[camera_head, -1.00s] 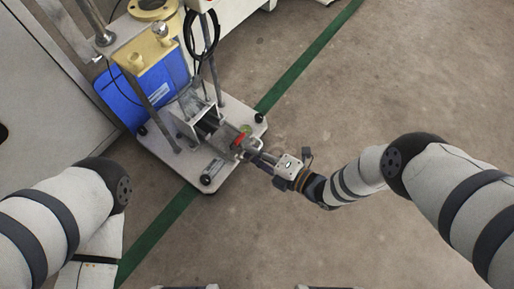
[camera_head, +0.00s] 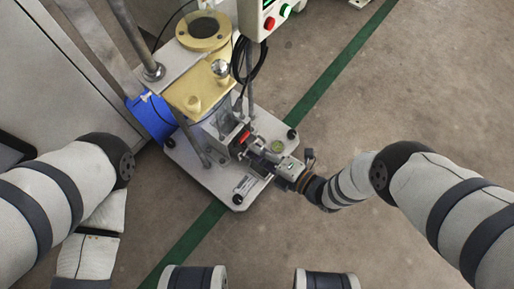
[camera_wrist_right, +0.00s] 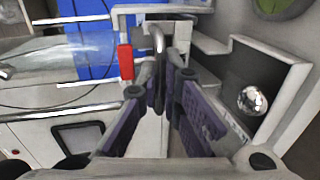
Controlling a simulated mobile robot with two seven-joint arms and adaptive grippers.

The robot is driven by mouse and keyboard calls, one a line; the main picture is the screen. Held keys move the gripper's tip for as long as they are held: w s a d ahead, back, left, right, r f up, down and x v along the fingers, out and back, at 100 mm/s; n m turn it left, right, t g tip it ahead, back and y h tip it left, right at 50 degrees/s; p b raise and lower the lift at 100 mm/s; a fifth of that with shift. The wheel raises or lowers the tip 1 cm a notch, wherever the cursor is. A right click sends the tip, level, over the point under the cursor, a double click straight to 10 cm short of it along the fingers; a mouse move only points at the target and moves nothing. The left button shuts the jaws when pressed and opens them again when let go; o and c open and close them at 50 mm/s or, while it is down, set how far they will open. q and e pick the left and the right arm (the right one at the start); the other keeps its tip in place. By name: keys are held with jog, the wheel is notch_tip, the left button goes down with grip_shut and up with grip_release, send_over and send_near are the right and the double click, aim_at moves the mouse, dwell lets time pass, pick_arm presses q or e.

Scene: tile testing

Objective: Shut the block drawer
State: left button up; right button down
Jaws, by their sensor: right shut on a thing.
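The block drawer (camera_head: 231,132) is a grey metal part low in the testing machine, mostly hidden under its gold-coloured plate in the head view. A small red piece (camera_head: 243,138) shows at its front. My right gripper (camera_head: 257,150) reaches in from the right at the drawer's front. In the right wrist view, its purple-grey fingers (camera_wrist_right: 171,75) are shut on the bent metal drawer handle (camera_wrist_right: 158,42), with the red piece (camera_wrist_right: 126,61) beside it. A gap at the drawer cannot be judged. My left gripper is not in view.
The machine's white base plate (camera_head: 186,160) has black feet and lies across a green floor line (camera_head: 192,238). A blue container (camera_head: 152,118) stands behind it. A control box with red and green buttons (camera_head: 270,15) is at the top. Floor at the right is clear.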

jog(key=shift+w+a, duration=0.15)
jog(key=c, duration=1.8)
grip_release()
jog(key=shift+a, duration=0.1)
jog(key=shift+o, duration=0.2)
jog(key=v, duration=1.2)
